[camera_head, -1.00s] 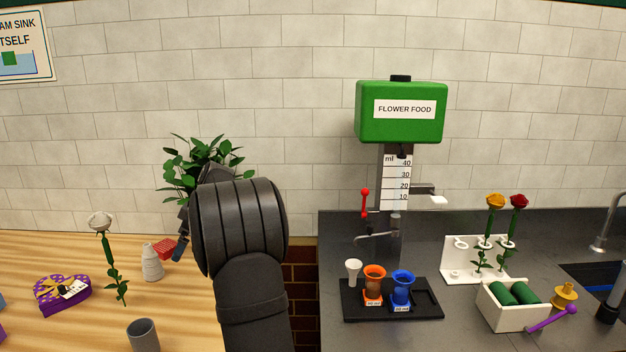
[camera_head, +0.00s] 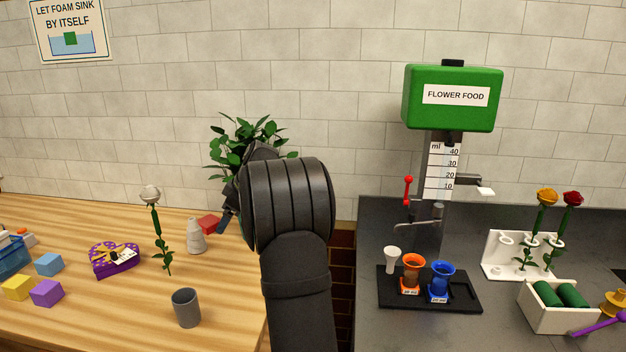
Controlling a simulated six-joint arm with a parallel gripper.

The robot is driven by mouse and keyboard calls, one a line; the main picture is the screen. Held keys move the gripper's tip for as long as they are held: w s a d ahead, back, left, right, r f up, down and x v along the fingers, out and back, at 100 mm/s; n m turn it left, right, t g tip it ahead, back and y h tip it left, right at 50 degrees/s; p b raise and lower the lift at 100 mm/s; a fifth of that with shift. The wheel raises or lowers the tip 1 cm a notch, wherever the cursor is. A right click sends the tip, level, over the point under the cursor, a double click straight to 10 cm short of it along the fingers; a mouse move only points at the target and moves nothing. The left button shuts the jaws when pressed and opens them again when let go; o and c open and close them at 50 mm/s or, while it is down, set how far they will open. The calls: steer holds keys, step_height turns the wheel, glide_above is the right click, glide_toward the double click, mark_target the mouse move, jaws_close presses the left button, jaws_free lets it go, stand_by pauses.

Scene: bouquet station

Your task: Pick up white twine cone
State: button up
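The white twine cone (camera_head: 196,238) stands upright on the wooden table, a pale, ridged cone just right of the white rose. My gripper (camera_head: 225,222) shows only as dark finger parts just right of the cone, pointing downward. My own arm hides much of the gripper, so its opening does not show. A gap shows between the visible finger parts and the cone in the picture, and nothing is seen held.
A grey cup (camera_head: 186,308) stands in front. A leafy plant (camera_head: 245,140) rises behind my arm. Bare wood surrounds the cup.

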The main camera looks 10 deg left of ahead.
steer(key=n+t, duration=0.8)
steer(key=n, duration=2.8)
glide_toward(198, 249)
steer(key=s+d, duration=0.1)
steer(key=d+r, duration=0.1)
steer(key=d, duration=0.1)
steer(key=s+d, duration=0.1)
steer(key=d, duration=0.1)
steer(key=shift+s+r, duration=0.35)
steer(key=shift+r, duration=0.05)
steer(key=m, duration=0.2)
steer(key=s+m, duration=0.1)
steer(key=m, duration=0.3)
steer(key=shift+s+a+f+t, duration=0.3)
steer(key=shift+s+a+t, duration=0.05)
steer(key=shift+a+t, duration=0.05)
steer(key=m, duration=0.1)
steer(key=s+m, duration=0.1)
steer(key=m, duration=0.1)
steer(key=m+t+y, duration=0.1)
steer(key=m, duration=0.1)
steer(key=shift+s+a+f, duration=0.1)
steer(key=shift+s+a, duration=0.2)
steer(key=shift+s, duration=0.1)
steer(key=x, duration=1.7)
steer(key=shift+w, duration=0.2)
